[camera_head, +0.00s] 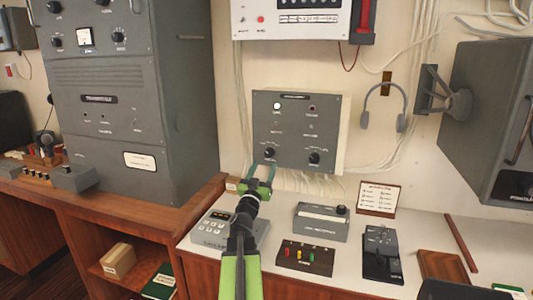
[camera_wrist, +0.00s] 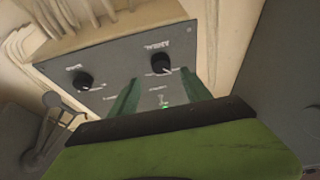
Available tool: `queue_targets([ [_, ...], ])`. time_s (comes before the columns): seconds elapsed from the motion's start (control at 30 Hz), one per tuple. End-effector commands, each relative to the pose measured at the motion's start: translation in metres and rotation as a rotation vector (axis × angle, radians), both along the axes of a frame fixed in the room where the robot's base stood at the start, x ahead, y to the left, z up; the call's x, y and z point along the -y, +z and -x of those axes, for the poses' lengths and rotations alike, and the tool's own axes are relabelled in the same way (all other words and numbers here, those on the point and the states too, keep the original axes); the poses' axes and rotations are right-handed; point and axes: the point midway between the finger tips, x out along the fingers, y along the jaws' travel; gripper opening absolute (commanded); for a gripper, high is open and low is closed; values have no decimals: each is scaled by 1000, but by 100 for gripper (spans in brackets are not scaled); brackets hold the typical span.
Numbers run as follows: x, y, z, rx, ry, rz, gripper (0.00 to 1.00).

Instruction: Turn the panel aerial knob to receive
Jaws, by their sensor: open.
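A grey wall panel (camera_head: 298,128) carries two black knobs along its lower part, a left knob (camera_head: 270,152) and a right knob (camera_head: 315,157). In the wrist view, which is upside down, the left knob (camera_wrist: 160,62) shows at right and the right knob (camera_wrist: 84,81) at left. Each has a pale pointer mark. My gripper (camera_head: 264,168) is open and empty, with its green fingers pointing up just below the left knob. In the wrist view, the fingers (camera_wrist: 160,92) appear either side of the left knob's column.
A desk below holds a keypad box (camera_head: 232,228), a grey box (camera_head: 321,222), a box with coloured buttons (camera_head: 304,257) and a black lever unit (camera_head: 382,255). Headphones (camera_head: 384,107) hang right of the panel. A tall grey cabinet (camera_head: 135,95) stands at left.

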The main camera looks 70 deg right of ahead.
Motion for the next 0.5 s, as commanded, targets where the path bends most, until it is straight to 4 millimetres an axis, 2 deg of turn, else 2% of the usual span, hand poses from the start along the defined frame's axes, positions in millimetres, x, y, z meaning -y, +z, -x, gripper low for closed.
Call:
queue_targets([
  [0.03,15,10,-3,1,0,0,56],
  [0.2,43,21,-7,0,5,-1,56],
  [0.33,54,24,-8,1,7,-1,56],
  [0.5,57,24,-8,0,8,-1,56],
])
